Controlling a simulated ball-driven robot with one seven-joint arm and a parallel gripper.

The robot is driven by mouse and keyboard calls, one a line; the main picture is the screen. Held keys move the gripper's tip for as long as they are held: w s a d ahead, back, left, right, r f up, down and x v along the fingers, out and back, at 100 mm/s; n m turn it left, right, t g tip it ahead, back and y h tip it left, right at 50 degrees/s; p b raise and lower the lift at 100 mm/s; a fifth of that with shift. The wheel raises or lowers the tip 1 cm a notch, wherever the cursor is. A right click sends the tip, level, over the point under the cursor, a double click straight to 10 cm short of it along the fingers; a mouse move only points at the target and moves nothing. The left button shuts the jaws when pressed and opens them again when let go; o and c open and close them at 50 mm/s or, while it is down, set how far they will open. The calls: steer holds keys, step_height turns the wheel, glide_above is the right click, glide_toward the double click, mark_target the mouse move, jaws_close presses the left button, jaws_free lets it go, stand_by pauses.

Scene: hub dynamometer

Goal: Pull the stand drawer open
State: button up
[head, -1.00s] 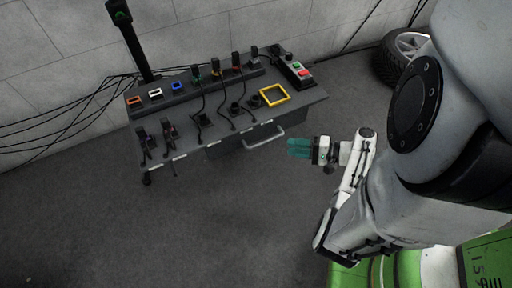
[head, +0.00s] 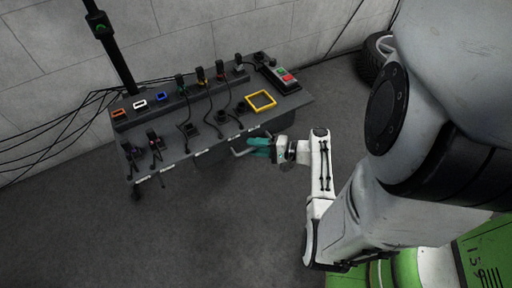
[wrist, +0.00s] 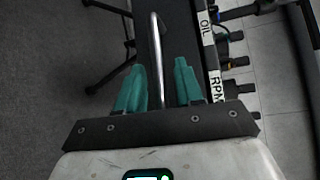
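The stand (head: 215,135) is a dark grey bench against the wall, with a drawer under its top. The drawer's metal bar handle (head: 236,153) shows at the front edge, partly hidden by my gripper (head: 260,147). In the wrist view the handle (wrist: 157,50) runs lengthwise between the two teal fingers of my gripper (wrist: 158,88). The fingers are apart, with a visible gap on each side of the bar. The dark drawer front (wrist: 180,40) lies just right of the handle. The drawer looks closed, though my gripper covers part of it in the head view.
On the bench top are a yellow square frame (head: 261,100), a box with red and green buttons (head: 281,77) and several cabled plugs. A dark post (head: 112,50) stands at the back left. A tire (head: 372,58) leans at the back right. The floor in front is clear.

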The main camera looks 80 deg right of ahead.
jaws_close()
stand_by(0.3)
stand_by(0.4)
